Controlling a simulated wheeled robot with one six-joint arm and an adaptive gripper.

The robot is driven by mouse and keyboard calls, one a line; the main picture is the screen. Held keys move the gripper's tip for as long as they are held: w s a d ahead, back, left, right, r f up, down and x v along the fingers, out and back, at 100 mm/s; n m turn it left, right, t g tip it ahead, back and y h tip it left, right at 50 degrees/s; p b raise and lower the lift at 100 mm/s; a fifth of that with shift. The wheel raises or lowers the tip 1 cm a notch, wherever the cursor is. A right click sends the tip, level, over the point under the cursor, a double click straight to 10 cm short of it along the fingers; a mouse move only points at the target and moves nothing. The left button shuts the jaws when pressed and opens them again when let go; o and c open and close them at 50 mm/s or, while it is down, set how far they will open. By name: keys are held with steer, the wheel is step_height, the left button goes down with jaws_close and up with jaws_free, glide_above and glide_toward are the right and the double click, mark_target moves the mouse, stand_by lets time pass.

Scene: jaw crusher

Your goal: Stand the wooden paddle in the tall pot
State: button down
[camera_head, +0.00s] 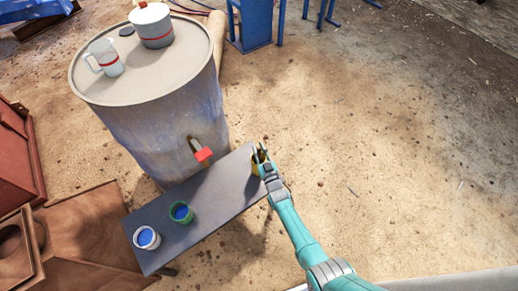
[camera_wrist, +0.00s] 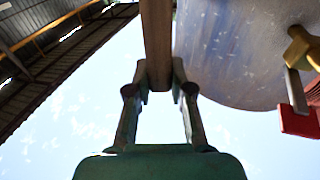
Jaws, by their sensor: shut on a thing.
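My gripper (camera_head: 261,158) is at the right end of a dark bench. Its fingers (camera_wrist: 159,92) are shut on a brown wooden bar, which I take as the paddle (camera_wrist: 157,40); it runs up out of the wrist view. In the head view only a small yellow-brown bit (camera_head: 256,168) shows at the fingers, and the rest is hidden. I cannot tell for sure which vessel is the tall pot.
The large drum (camera_head: 165,120) has a tap with a red handle (camera_head: 203,155), also in the wrist view (camera_wrist: 299,121). A white mug (camera_head: 106,58) stands on the drum. Ground to the right is clear.

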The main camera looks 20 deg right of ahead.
steer(key=c, duration=1)
jaws_free()
steer(key=shift+o, duration=0.2)
steer(key=s+f, duration=0.1)
steer(key=s, duration=1.1)
steer(key=shift+d+f, duration=0.2)
steer(key=shift+d, duration=0.05)
